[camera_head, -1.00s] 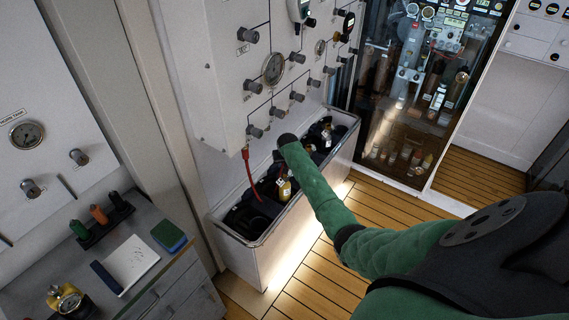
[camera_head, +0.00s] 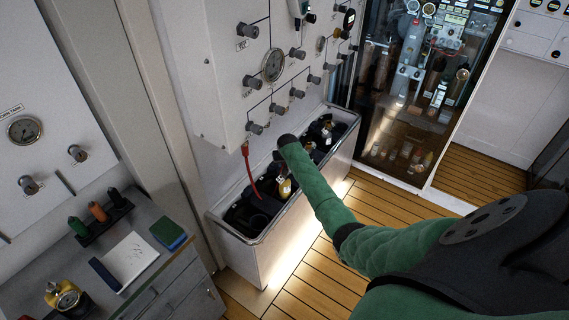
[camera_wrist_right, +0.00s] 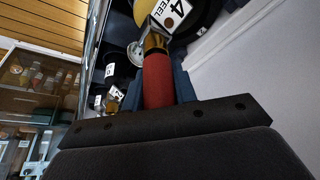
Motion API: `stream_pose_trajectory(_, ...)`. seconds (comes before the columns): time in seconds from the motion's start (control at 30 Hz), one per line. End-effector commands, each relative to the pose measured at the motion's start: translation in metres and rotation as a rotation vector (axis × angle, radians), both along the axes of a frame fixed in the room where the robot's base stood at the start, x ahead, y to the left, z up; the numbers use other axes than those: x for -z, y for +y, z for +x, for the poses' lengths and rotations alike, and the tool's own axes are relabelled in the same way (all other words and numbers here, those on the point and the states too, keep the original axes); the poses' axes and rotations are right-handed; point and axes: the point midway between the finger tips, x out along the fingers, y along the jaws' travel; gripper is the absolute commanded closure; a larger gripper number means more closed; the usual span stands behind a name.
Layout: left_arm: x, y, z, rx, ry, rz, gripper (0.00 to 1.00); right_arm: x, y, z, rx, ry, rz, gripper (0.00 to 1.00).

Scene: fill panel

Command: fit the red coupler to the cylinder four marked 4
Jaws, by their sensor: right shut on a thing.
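My right gripper (camera_wrist_right: 158,88) is shut on the red coupler (camera_wrist_right: 157,76) in the right wrist view. The coupler's brass end (camera_wrist_right: 155,42) points at the valve of the cylinder with a yellow shoulder (camera_wrist_right: 143,10) and a white tag marked 4 (camera_wrist_right: 172,12). The brass end meets or nearly meets the valve; I cannot tell whether it is seated. In the head view the yellow-necked cylinder (camera_head: 285,188) stands in the trough below my right wrist. My right fingers are mostly hidden there by the arm. My left gripper is in neither current view.
The white trough (camera_head: 262,238) holds several dark cylinders and sits under the gauge panel (camera_head: 225,85). A red hose (camera_head: 249,168) hangs from the panel into the trough. Other tagged cylinders (camera_wrist_right: 110,72) stand close by. A desk with a notepad (camera_head: 130,258) is at left.

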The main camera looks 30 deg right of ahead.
Motion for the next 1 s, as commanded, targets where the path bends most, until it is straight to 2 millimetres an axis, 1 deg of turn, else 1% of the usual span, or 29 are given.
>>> stream_pose_trajectory(0.5,0.0051,0.0,0.0,0.0,0.0,0.0,0.64,0.0108,0.0001,0.0,0.0,0.0,0.0,0.97)
stream_pose_trajectory(0.53,0.0045,0.0,0.0,0.0,0.0,0.0,0.64,0.01,0.0,0.0,0.0,0.0,0.0,0.66)
stream_pose_trajectory(0.63,0.0046,0.0,-0.0001,0.0,0.0,0.0,0.64,0.01,0.0,0.0,0.0,0.0,0.0,0.47)
stream_pose_trajectory(0.9,0.0047,0.0,-0.0004,0.0,0.0,0.0,0.64,0.0102,-0.0001,-0.0001,0.0,0.0,0.0,0.47)
stream_pose_trajectory(1.0,0.0062,0.0007,-0.0035,0.0,0.003,0.001,0.64,0.0101,0.0,-0.0002,0.0,0.0,0.0,0.47)
